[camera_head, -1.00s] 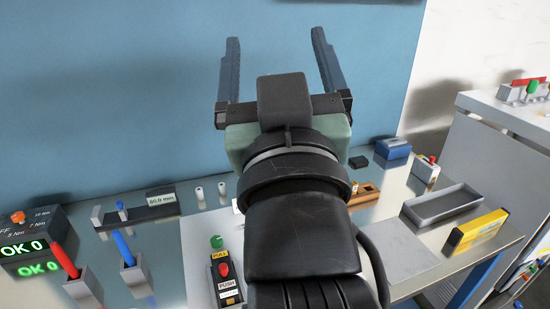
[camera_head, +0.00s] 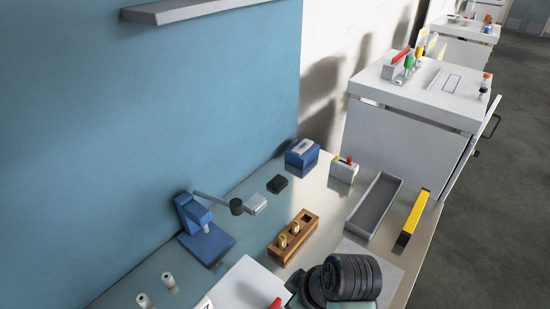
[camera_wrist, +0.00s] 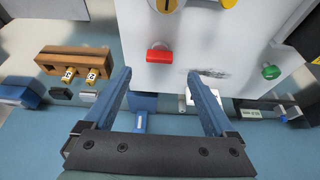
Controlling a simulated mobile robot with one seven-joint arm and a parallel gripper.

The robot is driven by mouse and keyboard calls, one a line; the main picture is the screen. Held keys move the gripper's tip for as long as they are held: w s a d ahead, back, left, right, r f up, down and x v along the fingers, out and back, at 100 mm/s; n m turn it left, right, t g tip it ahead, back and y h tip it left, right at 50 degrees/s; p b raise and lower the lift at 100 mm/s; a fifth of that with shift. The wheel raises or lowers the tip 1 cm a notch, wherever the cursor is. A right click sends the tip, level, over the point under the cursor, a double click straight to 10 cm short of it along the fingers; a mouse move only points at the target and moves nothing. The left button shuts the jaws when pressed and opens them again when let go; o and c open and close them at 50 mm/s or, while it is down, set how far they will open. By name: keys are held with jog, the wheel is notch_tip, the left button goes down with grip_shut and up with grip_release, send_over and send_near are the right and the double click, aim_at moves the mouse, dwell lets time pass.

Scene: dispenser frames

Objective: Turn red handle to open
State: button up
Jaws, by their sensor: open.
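A red handle (camera_wrist: 159,55) sits on a white panel (camera_wrist: 225,45) in the wrist view, beyond my fingertips and roughly centred between them. My gripper (camera_wrist: 158,76) is open and empty, with its two blue fingers apart. I cannot tell from this view how far the handle is from the fingers. In the head view a red piece (camera_head: 275,303) shows at the bottom edge on a white plate (camera_head: 240,286), partly cut off; it may be the same handle. My fingers are not visible in the head view.
A green knob (camera_wrist: 271,72) and yellow round pieces (camera_wrist: 166,4) are on the same panel. A wooden block (camera_head: 292,238) with brass pieces, a blue press (camera_head: 207,240), a grey tray (camera_head: 374,208) and a yellow-black level (camera_head: 412,220) stand on the bench. A white cabinet (camera_head: 405,138) is at right.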

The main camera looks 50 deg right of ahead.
aim_at(274, 307)
jog(key=x, duration=0.8)
jog(key=shift+w+p, duration=0.2)
jog(key=shift+p, duration=0.1)
jog(key=c, duration=1.4)
